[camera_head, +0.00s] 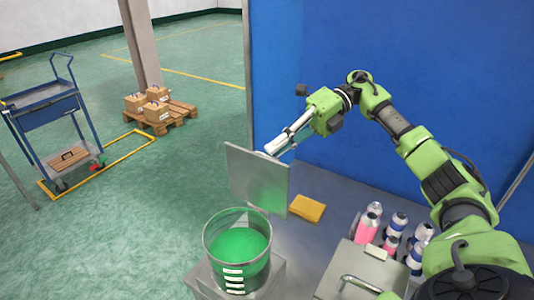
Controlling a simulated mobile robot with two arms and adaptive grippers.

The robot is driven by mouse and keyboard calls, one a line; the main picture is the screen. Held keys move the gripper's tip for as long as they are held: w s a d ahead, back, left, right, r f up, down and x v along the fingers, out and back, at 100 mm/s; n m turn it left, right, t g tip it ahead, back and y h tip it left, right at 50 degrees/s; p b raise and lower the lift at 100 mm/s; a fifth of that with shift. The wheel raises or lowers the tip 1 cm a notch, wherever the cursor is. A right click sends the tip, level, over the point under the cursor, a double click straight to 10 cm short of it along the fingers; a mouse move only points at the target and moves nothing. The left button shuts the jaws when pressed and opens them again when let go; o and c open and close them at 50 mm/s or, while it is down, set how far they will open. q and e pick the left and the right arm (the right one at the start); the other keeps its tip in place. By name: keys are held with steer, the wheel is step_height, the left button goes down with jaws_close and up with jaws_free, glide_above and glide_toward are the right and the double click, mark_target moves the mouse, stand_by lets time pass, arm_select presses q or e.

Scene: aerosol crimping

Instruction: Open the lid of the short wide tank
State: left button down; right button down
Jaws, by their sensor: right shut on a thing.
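The short wide tank (236,262) is a clear round vessel with green contents, at the lower middle. Its lid (258,180) is a square grey metal plate standing nearly upright behind the tank's rim, so the tank's mouth is open. My right gripper (272,150) is shut at the lid's top edge, its fingers reaching down from the upper right. The part it grips, likely the lid's handle, is hidden behind the plate. My left gripper is not in view.
A second metal lid (378,262) with a bar handle lies closed at the lower right. Several pink and white cans (368,226) stand behind it. A yellow sponge-like block (307,208) lies on the grey table (330,190). A blue wall (430,60) rises behind.

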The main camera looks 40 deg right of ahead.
steer(key=shift+g, duration=0.3)
steer(key=shift+w+d+f+b, duration=0.15)
steer(key=shift+d+f, duration=0.2)
steer(key=shift+f, duration=0.3)
steer(key=shift+s+d+f+b, duration=0.1)
steer(key=shift+d+f, duration=0.25)
steer(key=shift+f, duration=0.35)
steer(key=shift+w+d+f+b, duration=0.15)
steer(key=shift+d+f, duration=0.2)
steer(key=shift+f, duration=0.3)
steer(key=c, duration=2.3)
jaws_free()
steer(key=shift+o, duration=0.7)
steer(key=shift+a, duration=0.2)
steer(key=shift+w+a+r, duration=0.1)
steer(key=shift+w+r, duration=0.1)
steer(key=shift+w, duration=0.05)
steer(key=v, duration=0.7)
steer(key=shift+d+r, duration=0.2)
steer(key=shift+d, duration=0.1)
steer(key=shift+s, duration=0.1)
